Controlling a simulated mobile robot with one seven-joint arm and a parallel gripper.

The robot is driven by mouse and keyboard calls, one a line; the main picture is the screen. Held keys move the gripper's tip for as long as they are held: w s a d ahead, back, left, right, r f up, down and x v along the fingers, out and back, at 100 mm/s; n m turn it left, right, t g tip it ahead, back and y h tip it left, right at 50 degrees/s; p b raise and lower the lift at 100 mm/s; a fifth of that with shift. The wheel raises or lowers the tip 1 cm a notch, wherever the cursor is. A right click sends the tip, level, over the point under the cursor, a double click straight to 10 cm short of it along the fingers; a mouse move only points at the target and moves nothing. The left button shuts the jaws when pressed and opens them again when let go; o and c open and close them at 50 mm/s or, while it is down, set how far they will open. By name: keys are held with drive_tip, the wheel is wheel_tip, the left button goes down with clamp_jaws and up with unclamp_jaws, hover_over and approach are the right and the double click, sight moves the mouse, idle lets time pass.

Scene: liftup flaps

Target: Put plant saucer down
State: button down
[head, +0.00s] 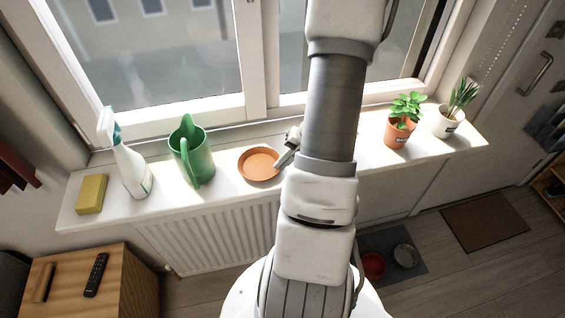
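The plant saucer (257,166) is a round, shallow terracotta dish. It is at the window sill (225,190), just right of the green watering can, and looks about level. I cannot tell whether it rests on the sill or is slightly above it. My gripper (282,162) is at the saucer's right rim and seems to meet it. My arm hides most of the gripper, so I cannot see whether the fingers are closed on the rim.
Left along the sill are a green watering can (192,155), a white spray bottle (131,168) and a yellow sponge (91,194). Right of my arm stand two potted plants, one in terracotta (399,134) and one in white (446,127). The window is behind.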

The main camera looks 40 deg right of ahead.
drive_tip(key=c, duration=1.3)
unclamp_jaws()
drive_tip(key=p+v, duration=0.2)
drive_tip(key=v, duration=1)
